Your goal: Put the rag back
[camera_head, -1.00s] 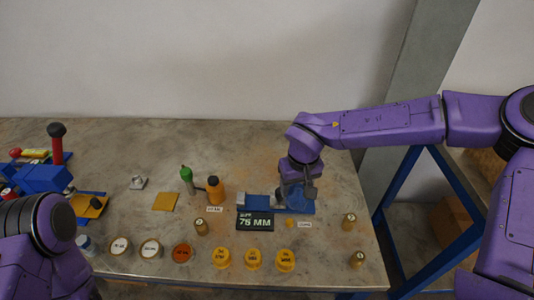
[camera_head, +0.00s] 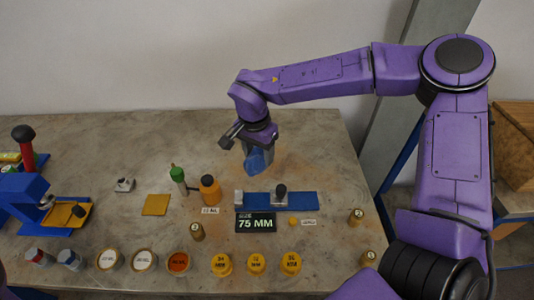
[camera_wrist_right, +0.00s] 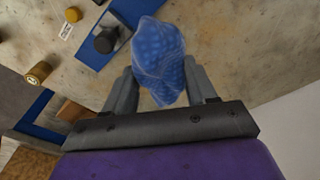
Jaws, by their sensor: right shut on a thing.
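The blue rag (camera_head: 256,160) is a crumpled cloth. It hangs from my right gripper (camera_head: 258,146), above the table behind the blue strip. In the right wrist view the rag (camera_wrist_right: 160,55) bulges out between the two grey fingers of the gripper (camera_wrist_right: 162,88), which are shut on it. A yellow square pad (camera_head: 155,205) lies flat and bare on the table to the left. My left gripper is not in view.
A blue strip (camera_head: 300,201) with a dark knob stands behind a "75 MM" sign (camera_head: 256,223). An orange bottle (camera_head: 210,190) and a green-topped bottle (camera_head: 178,178) stand left of it. Yellow caps (camera_head: 222,264) line the front. The table's back is clear.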

